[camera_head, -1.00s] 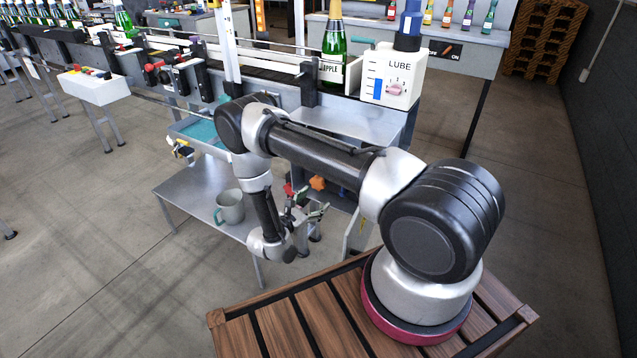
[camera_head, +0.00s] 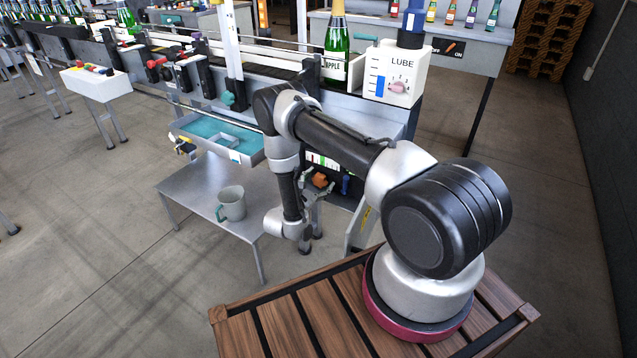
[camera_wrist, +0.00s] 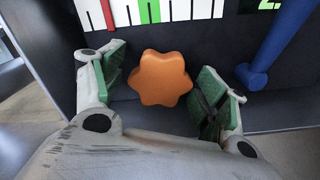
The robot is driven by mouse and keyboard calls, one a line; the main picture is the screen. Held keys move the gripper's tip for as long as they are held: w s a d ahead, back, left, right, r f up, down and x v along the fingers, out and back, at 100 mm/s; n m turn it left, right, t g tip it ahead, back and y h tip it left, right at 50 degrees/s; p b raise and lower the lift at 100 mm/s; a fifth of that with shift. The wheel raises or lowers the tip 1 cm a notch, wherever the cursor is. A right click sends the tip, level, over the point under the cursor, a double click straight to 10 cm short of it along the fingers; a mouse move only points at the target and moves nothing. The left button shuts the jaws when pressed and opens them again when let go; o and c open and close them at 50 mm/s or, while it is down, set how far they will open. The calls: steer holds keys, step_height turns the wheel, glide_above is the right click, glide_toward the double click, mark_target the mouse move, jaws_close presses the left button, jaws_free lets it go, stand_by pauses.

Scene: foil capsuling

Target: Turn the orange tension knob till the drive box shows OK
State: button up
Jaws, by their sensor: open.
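The orange tension knob (camera_wrist: 160,79) is star-shaped and sits on the dark face of the drive box (camera_wrist: 205,50). In the wrist view my gripper (camera_wrist: 164,90) is open, with one green-padded finger on each side of the knob and a gap showing on both sides. In the head view the knob (camera_head: 319,180) shows just past my gripper (camera_head: 312,190). A white scale with red and green bars (camera_wrist: 150,12) runs above the knob. A dark panel with a green mark (camera_wrist: 268,4) is cut off at the top right, so its reading cannot be told.
A blue lever (camera_wrist: 277,45) stands right of the knob. A low metal table (camera_head: 190,190) with a grey mug (camera_head: 232,203) stands left of my arm, below a blue-lined tray (camera_head: 215,135). The conveyor with a green bottle (camera_head: 335,50) and the LUBE box (camera_head: 393,75) is above.

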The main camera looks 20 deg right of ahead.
steer(key=shift+c, duration=0.2)
steer(key=c, duration=1)
steer(key=n, duration=1.1)
steer(key=shift+n, duration=2.3)
